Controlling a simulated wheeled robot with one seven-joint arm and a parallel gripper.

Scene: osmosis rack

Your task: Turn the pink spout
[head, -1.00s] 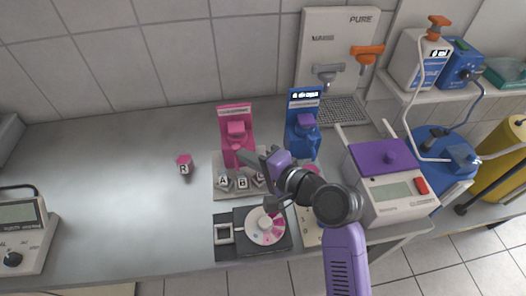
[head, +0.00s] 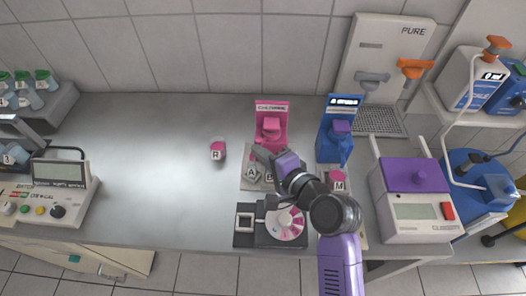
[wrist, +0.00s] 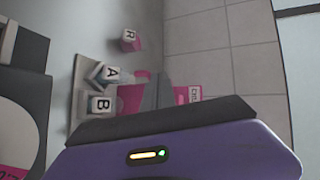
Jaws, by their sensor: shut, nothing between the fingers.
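The pink dispenser (head: 271,112) stands at the back of the bench, with a pink block-like spout (head: 271,127) on its front. My gripper (head: 257,152) is shut and empty, just in front of and slightly left of the dispenser's lower part. I cannot tell whether it touches it. In the wrist view my gripper (wrist: 158,92) covers part of the pink dispenser (wrist: 186,95), and the spout is not clearly visible there. The cubes marked A (wrist: 108,74) and B (wrist: 99,104) sit on the plate by the dispenser.
A blue dispenser (head: 337,135) stands close on the right, with a cube marked M (head: 338,182) before it. A pink-topped cube marked R (head: 217,152) stands alone on the left. A round dial device (head: 285,225) lies in front. The bench left of R is clear.

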